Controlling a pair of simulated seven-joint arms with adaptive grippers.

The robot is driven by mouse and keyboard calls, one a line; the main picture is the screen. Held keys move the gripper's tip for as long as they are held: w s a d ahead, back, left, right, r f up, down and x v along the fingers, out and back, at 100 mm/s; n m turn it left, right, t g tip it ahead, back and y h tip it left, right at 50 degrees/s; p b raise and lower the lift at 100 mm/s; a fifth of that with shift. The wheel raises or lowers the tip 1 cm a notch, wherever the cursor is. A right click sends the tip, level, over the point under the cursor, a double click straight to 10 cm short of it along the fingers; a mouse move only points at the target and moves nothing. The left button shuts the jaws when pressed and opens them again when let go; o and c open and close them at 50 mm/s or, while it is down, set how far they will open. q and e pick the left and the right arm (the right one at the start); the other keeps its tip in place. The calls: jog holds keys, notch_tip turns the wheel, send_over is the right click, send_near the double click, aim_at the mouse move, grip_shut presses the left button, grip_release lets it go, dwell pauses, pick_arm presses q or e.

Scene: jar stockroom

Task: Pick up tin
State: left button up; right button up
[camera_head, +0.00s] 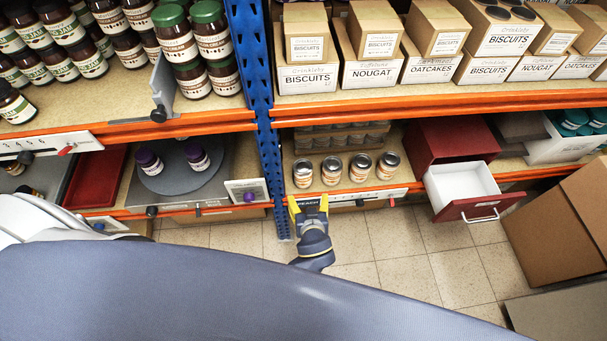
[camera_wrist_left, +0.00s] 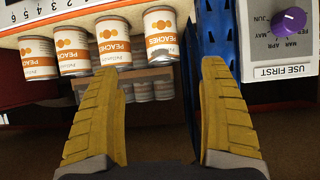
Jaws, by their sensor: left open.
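Several small tins with white and orange labels stand upright in a row on the lower middle shelf; the leftmost tin (camera_head: 303,173) is nearest my left gripper (camera_head: 309,202). The gripper is open and empty, with yellow fingers, at the shelf's front edge before that tin. In the left wrist view, the tins' labels read peaches, and the end tin (camera_wrist_left: 160,36) lies ahead of the gap between the open fingers (camera_wrist_left: 160,70), apart from them. My right gripper is not in view.
A blue upright post (camera_head: 268,150) stands just left of the tins. More tins (camera_head: 340,137) sit behind them. A red box (camera_head: 450,140) with an open white drawer (camera_head: 461,184) is to the right. A grey turntable (camera_head: 180,172) with dark jars is to the left.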

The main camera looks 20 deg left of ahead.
aim_at(303, 170)
pick_arm(q)
jog(key=shift+y, duration=0.3)
jog(key=x, duration=0.5)
jog(key=w+r+x, duration=0.1)
jog(key=x, duration=0.5)
jog(key=r+x, duration=0.1)
jog(key=x, duration=0.4)
jog(key=shift+w+a, duration=0.3)
jog(key=shift+w, duration=0.2)
jog(key=c, duration=1.3)
jog(key=shift+c, duration=0.3)
jog(key=shift+r, duration=0.15)
